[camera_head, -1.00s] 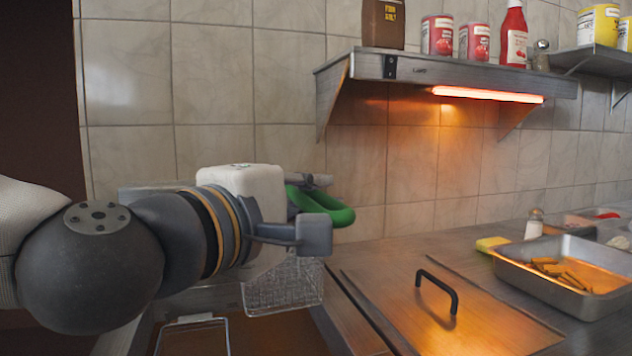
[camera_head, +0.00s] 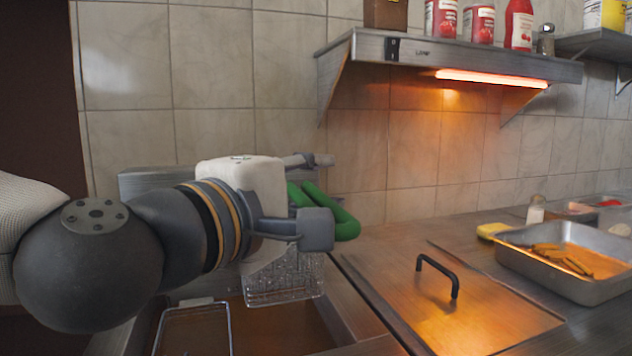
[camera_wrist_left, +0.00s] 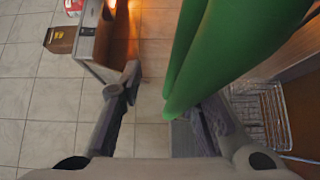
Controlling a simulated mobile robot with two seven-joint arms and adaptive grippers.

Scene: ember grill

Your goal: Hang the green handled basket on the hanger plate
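The wire basket (camera_head: 283,281) with a green handle (camera_head: 345,227) is at the back of the fryer, above its well, just right of my left gripper (camera_head: 315,192). The gripper's fingers are spread apart. The handle's loop lies between and beside them. In the left wrist view the green handle (camera_wrist_left: 225,50) crosses close to the right finger, with a clear gap to the left finger, and the basket mesh (camera_wrist_left: 262,112) shows at the right. A steel back plate (camera_head: 148,183), perhaps the hanger plate, is largely hidden by my arm. I cannot tell whether the basket hooks onto it. My right gripper is out of view.
A second wire frame (camera_head: 195,330) sits in the fryer well at the front. A lid with a black handle (camera_head: 437,275) is to the right, then a steel tray of fries (camera_head: 575,262). A heat-lamp shelf (camera_head: 455,55) with bottles and cans juts from the wall.

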